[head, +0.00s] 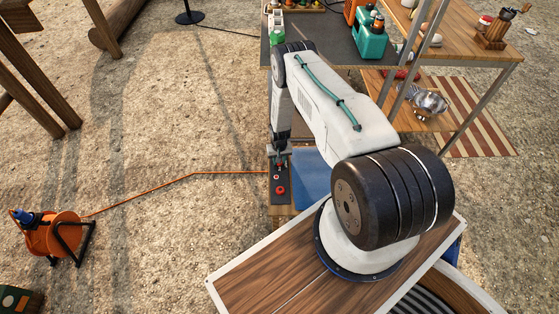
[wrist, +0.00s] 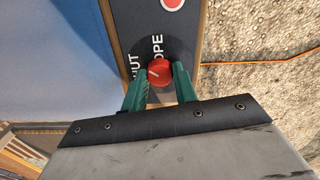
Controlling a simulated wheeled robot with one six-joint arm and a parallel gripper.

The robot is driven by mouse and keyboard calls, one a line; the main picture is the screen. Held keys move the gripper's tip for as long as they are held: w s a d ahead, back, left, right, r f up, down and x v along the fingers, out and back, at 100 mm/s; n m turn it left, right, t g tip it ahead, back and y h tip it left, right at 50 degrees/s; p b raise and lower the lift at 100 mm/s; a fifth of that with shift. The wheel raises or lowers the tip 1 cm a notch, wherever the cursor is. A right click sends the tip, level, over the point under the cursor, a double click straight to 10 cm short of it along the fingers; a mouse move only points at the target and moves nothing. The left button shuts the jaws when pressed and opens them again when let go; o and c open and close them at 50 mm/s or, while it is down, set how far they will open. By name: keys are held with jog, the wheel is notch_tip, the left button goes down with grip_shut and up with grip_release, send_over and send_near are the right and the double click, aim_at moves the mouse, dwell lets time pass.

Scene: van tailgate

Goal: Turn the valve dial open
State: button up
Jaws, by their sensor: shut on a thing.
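The valve dial (wrist: 159,71) is a round red knob on a dark panel (wrist: 143,18) in the wrist view. Its white pointer mark points left, toward the partly hidden "SHUT" lettering. The "OPEN" lettering, also partly hidden, stands above the dial. My gripper (wrist: 160,77) has its green fingers on either side of the dial and is shut on it. In the head view my gripper (head: 278,157) reaches down to the far end of the panel (head: 280,198), where it hides the dial.
A blue surface (head: 312,178) lies right of the panel. An orange cable (head: 190,175) runs left to a reel (head: 52,235). A workbench (head: 330,40) stands behind.

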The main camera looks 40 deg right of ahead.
jog(key=m, duration=0.5)
jog(key=shift+m, duration=0.3)
jog(key=m, duration=0.5)
jog(key=shift+m, duration=0.3)
jog(key=o, duration=1)
jog(key=shift+c, duration=0.2)
notch_tip(320, 180, up, 8)
jog(key=shift+f, duration=0.1)
